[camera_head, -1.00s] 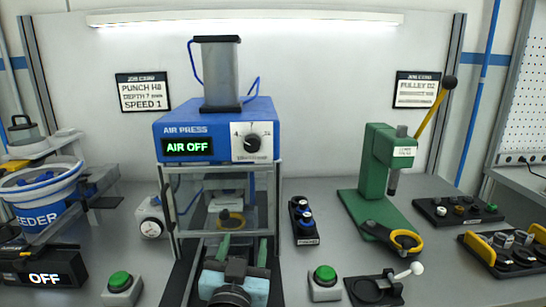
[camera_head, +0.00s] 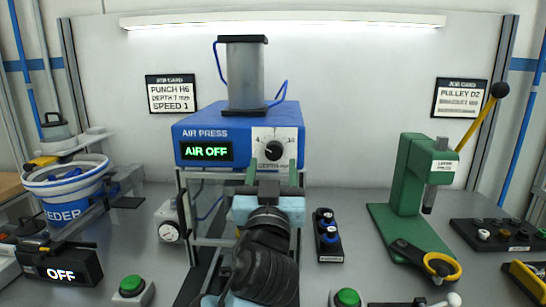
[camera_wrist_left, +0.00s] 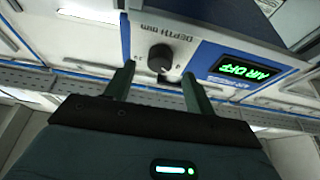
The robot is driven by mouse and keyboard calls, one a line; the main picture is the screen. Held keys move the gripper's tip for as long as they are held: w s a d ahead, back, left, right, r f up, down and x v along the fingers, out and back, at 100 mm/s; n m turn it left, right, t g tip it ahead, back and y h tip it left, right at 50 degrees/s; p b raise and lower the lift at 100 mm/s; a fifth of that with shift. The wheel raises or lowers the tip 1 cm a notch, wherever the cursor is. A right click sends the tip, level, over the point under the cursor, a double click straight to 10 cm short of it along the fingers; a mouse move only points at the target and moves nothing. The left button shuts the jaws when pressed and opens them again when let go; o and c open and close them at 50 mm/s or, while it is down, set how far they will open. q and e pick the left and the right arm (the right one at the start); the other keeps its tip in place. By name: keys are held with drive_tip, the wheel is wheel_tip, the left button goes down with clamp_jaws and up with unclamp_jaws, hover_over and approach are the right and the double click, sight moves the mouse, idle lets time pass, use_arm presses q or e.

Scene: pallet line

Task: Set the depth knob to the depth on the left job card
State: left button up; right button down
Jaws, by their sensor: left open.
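The depth knob (camera_head: 273,150) is a black round knob on a white dial plate on the front of the blue air press (camera_head: 200,125). It also shows in the left wrist view (camera_wrist_left: 160,57), upside down, between and beyond my fingertips. My left gripper (camera_head: 273,172) is open just below and in front of the knob, with green fingers apart and nothing between them. The left job card (camera_head: 171,94) reads PUNCH H6, DEPTH 7 mm, SPEED 1. The knob's pointer is too small to read. My right gripper does not show.
The press display (camera_head: 205,151) reads AIR OFF. Green buttons (camera_head: 132,285) stand on either side of the press. A green lever press (camera_head: 408,190) with a yellow-handled lever is at the right, a blue-rimmed feeder (camera_head: 66,190) at the left. A black rack (camera_head: 327,235) stands right of the press.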

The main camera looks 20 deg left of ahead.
sight(273, 155)
use_arm(q)
drive_tip(key=shift+x, duration=1.1)
drive_tip(key=shift+w+a+r, duration=0.15)
drive_tip(key=shift+w+r, duration=0.05)
drive_tip(key=shift+w, duration=0.2)
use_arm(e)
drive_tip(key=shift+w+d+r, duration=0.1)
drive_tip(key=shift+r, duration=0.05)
